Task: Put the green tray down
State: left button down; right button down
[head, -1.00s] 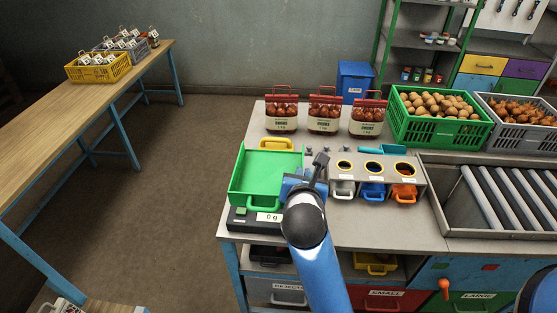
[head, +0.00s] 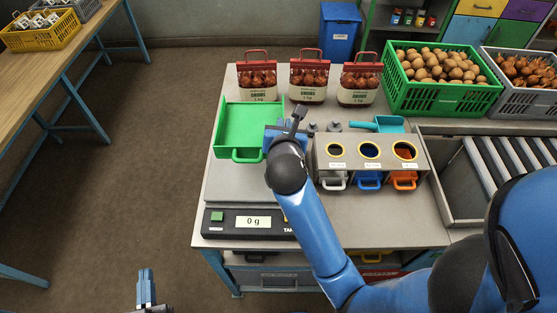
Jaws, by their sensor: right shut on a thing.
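The green tray (head: 245,122) is empty and looks level, at the left end of the grey bench. Its front handle shows over the back of the weighing scale's plate (head: 238,185). The scale's display (head: 253,222) reads 0 g. My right gripper (head: 277,138) is shut on the tray's right side; the wrist partly hides its fingers. I cannot tell how far the tray is above the surface. My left gripper (head: 146,288) is low at the bottom edge, over the floor, away from the tray; its jaw opening is unclear.
Three bags of onions (head: 308,80) stand behind the tray. A green crate of potatoes (head: 440,78) and a roller conveyor (head: 505,165) lie further right. The scale plate's front is bare.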

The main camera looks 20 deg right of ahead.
notch_tip(320, 180, down, 15)
jog(key=shift+f, duration=0.2)
dwell(0.4)
jog(key=shift+f, duration=0.15)
jog(key=c, duration=1.2)
grip_release()
